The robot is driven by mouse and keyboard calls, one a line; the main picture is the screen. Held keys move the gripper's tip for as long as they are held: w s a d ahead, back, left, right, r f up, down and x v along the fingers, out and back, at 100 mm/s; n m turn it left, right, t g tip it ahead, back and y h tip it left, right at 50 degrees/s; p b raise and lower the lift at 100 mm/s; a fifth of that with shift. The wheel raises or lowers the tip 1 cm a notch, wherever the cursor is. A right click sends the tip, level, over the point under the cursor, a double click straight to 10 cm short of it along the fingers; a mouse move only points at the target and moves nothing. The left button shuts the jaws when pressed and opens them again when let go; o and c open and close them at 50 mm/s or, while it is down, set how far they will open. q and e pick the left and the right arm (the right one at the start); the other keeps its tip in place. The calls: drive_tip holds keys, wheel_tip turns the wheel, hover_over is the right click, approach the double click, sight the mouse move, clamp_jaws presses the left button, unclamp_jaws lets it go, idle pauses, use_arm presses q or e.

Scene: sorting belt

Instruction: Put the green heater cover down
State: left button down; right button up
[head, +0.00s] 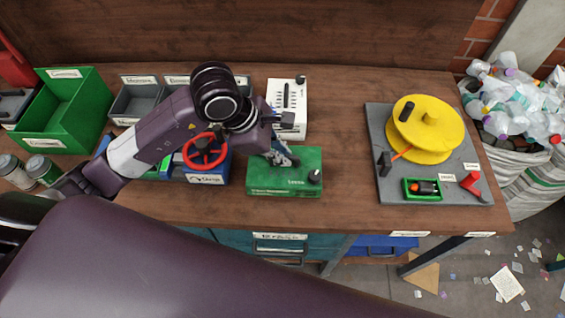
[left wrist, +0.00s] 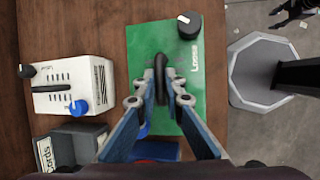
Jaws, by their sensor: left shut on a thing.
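The green heater cover (head: 262,182) is at the middle of the bench near its front edge, level, with a black knob at its right end. It also shows in the left wrist view (left wrist: 190,65). My left gripper (head: 283,155) is above it, with its fingers closed on the cover's dark handle (left wrist: 160,78). In the left wrist view the fingertips (left wrist: 161,84) sit on both sides of this handle. I cannot tell whether the cover's underside touches the bench or is slightly above it.
A white slider box (head: 293,128) stands just behind the cover. A blue box with a red wheel (head: 205,151) is to its left. A grey board with a yellow reel (head: 425,130) lies to the right. Bare bench (head: 345,140) separates cover and board.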

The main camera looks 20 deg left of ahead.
use_arm(q)
drive_tip(key=shift+f, duration=0.7)
wheel_tip(320, 180, down, 4)
drive_tip(key=shift+r, duration=0.1)
drive_tip(key=shift+f, duration=0.2)
drive_tip(key=c, duration=2)
unclamp_jaws()
drive_tip(key=shift+r, duration=0.1)
drive_tip(key=shift+c, duration=0.2)
drive_tip(key=shift+r, duration=0.1)
